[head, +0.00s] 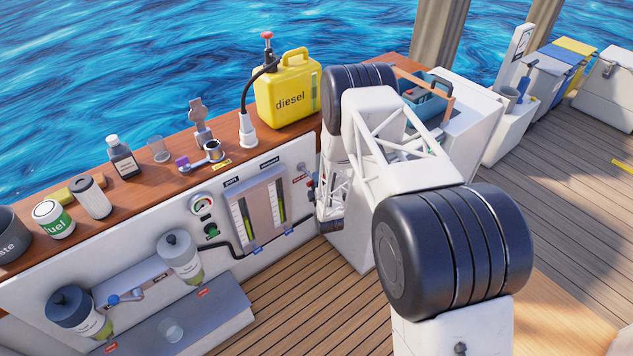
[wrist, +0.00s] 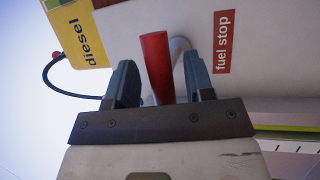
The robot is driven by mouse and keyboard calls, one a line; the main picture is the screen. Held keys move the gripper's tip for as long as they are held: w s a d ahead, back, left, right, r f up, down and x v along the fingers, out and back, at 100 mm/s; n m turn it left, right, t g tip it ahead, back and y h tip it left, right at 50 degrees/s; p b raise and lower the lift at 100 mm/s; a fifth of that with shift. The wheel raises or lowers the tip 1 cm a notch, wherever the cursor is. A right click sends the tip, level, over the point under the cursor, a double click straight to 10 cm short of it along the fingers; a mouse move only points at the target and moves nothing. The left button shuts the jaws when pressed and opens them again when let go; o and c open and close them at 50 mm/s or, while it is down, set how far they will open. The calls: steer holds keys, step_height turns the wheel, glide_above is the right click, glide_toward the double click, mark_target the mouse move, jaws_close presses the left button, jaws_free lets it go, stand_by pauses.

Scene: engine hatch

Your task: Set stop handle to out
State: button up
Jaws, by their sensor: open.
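The stop handle (wrist: 156,62) is a red bar in the wrist view, with a pale rod or mount partly visible behind it. The red "fuel stop" label (wrist: 222,48) is to its right on the white panel. My gripper (wrist: 161,80) is open, with one dark finger on each side of the handle. There is a visible gap on the right; I cannot tell whether the left finger touches. In the head view my gripper (head: 313,190) is at the panel's right end, beside a small red label (head: 299,178). The handle itself is not clear there.
The yellow diesel can (head: 287,92) stands on the wooden ledge above, with a black hose (head: 258,80) running from its top. Gauge tubes (head: 262,215) are on the panel to the left. Filter bowls (head: 180,257) are farther left. The deck (head: 300,300) in front is clear.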

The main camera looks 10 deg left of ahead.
steer(key=v, duration=0.7)
steer(key=shift+s+d, duration=0.2)
steer(key=shift+s, duration=0.15)
stand_by(0.5)
